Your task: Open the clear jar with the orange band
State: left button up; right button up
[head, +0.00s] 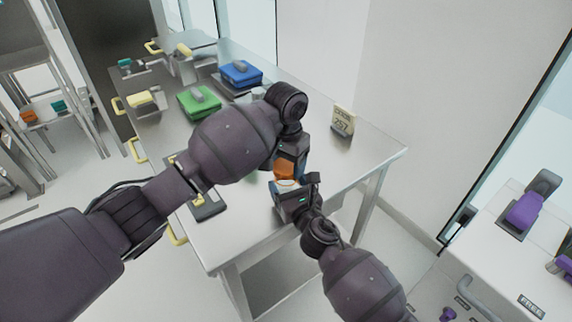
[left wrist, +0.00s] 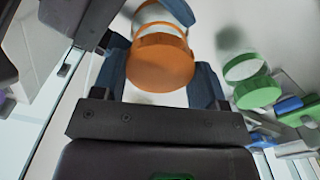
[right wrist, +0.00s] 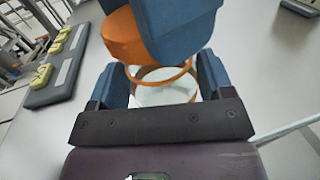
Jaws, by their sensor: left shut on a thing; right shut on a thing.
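The clear jar (right wrist: 165,95) with an orange band (right wrist: 170,73) stands between the fingers of my right gripper (right wrist: 163,92) in the right wrist view. Its orange lid (left wrist: 160,62) is between the blue fingers of my left gripper (left wrist: 163,85) in the left wrist view. In the head view the lid (head: 286,168) sits above the jar, near the table's front right part. My left gripper is shut on the lid from above, and my right gripper is shut on the jar body from the near side. I cannot tell whether the lid still touches the jar rim.
A clear jar with a green lid (left wrist: 257,92) stands nearby. The metal table (head: 235,240) also holds a green box (head: 199,102), a blue box (head: 240,73) and a small number sign (head: 343,121). The right side of the table is mostly clear.

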aim_at(286, 165)
pick_arm(q)
jog(key=shift+r, duration=0.5)
jog(key=shift+r, duration=1.9)
pick_arm(e)
jog(key=o, duration=1.7)
